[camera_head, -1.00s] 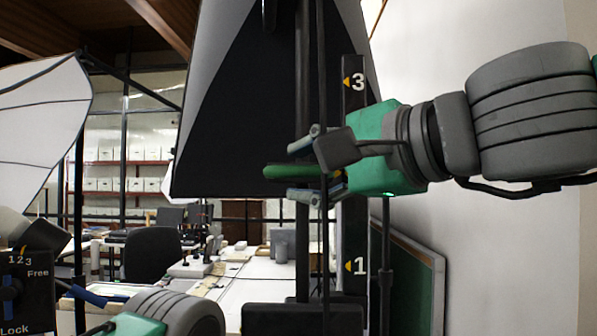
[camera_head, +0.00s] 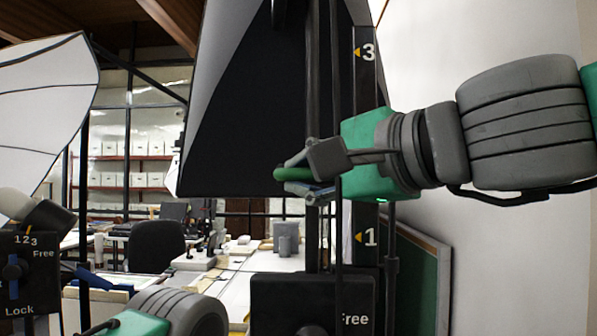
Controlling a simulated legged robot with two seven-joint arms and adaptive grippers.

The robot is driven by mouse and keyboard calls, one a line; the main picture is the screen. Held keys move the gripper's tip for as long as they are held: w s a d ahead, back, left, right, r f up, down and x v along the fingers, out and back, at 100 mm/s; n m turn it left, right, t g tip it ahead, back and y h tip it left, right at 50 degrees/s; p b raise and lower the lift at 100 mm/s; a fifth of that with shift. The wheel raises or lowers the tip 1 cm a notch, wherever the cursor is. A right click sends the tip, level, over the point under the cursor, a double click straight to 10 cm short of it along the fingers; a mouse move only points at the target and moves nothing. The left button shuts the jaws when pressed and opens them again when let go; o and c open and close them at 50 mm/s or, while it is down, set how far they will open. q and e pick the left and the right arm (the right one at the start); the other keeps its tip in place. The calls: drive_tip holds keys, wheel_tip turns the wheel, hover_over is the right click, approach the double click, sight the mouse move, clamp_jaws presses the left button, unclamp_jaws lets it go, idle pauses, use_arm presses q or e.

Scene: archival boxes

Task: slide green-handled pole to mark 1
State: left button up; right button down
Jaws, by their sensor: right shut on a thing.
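The green handle (camera_head: 291,174) sticks out to the left of a dark upright pole (camera_head: 312,240). My right gripper (camera_head: 300,175) reaches in from the right and is shut on the handle, around its height between the marks. Mark 3 (camera_head: 366,52) is above the handle and mark 1 (camera_head: 368,237) is below it, both with yellow arrows on a dark strip. The gripper hides part of the pole and strip.
A black box marked Free (camera_head: 318,300) stands at the pole's foot. Another box marked 1 2 3, Free and Lock (camera_head: 30,265) is at the left edge. A large dark softbox (camera_head: 235,120) hangs behind the pole. A green board (camera_head: 420,275) leans at right.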

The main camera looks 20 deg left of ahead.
wheel_tip(320, 180, down, 9)
drive_tip(key=b, duration=0.6)
drive_tip(key=c, duration=1.8)
unclamp_jaws()
drive_tip(key=shift+o, duration=1.2)
drive_tip(key=shift+s+d+r, duration=0.1)
drive_tip(key=shift+d, duration=0.1)
drive_tip(key=shift+d+r, duration=0.15)
drive_tip(key=shift+d, duration=0.25)
